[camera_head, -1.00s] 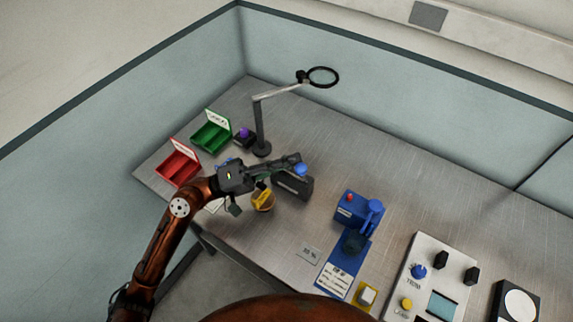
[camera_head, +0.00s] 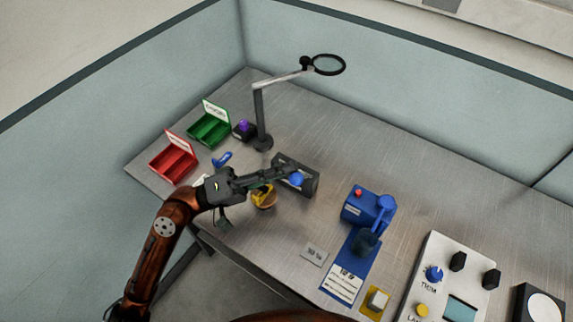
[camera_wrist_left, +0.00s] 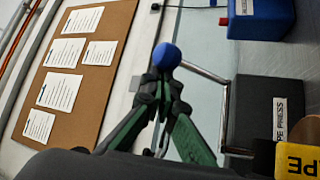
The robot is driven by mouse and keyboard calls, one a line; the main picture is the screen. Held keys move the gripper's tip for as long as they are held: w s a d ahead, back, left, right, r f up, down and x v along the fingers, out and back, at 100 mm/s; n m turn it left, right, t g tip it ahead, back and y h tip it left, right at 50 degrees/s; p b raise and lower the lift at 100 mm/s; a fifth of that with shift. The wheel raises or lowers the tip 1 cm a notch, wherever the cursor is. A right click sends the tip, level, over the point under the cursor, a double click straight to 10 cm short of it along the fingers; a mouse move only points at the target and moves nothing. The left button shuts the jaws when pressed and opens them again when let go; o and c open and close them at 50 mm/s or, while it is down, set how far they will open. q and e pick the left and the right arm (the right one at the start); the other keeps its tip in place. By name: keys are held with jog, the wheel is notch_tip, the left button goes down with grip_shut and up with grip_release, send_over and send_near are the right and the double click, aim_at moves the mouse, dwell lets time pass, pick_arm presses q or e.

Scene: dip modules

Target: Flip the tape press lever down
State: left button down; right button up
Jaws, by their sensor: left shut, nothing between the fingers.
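The tape press is a dark box (camera_head: 311,184) on the bench, left of the blue device in the head view. Its labelled dark body (camera_wrist_left: 268,105) fills the right of the wrist view. Its lever is a bent metal rod (camera_wrist_left: 205,74) ending in a blue ball knob (camera_wrist_left: 167,57); the knob (camera_head: 297,179) also shows in the head view, in front of the box. My left gripper (camera_head: 288,171) is shut and empty, its fingertips (camera_wrist_left: 164,80) at the knob. Contact and the lever's exact angle are hard to tell. My right gripper is out of view.
A yellow item (camera_head: 263,194) sits just below my left gripper. A lamp (camera_head: 261,120), green bin (camera_head: 211,129) and red bin (camera_head: 173,162) stand behind and left. A blue device (camera_head: 362,207) stands to the right. Bare bench lies between it and the press.

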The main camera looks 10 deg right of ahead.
pick_arm(q)
jog(key=shift+s+f, duration=0.1)
jog(key=shift+f, duration=0.05)
dwell(0.4)
jog(key=v, duration=1.2)
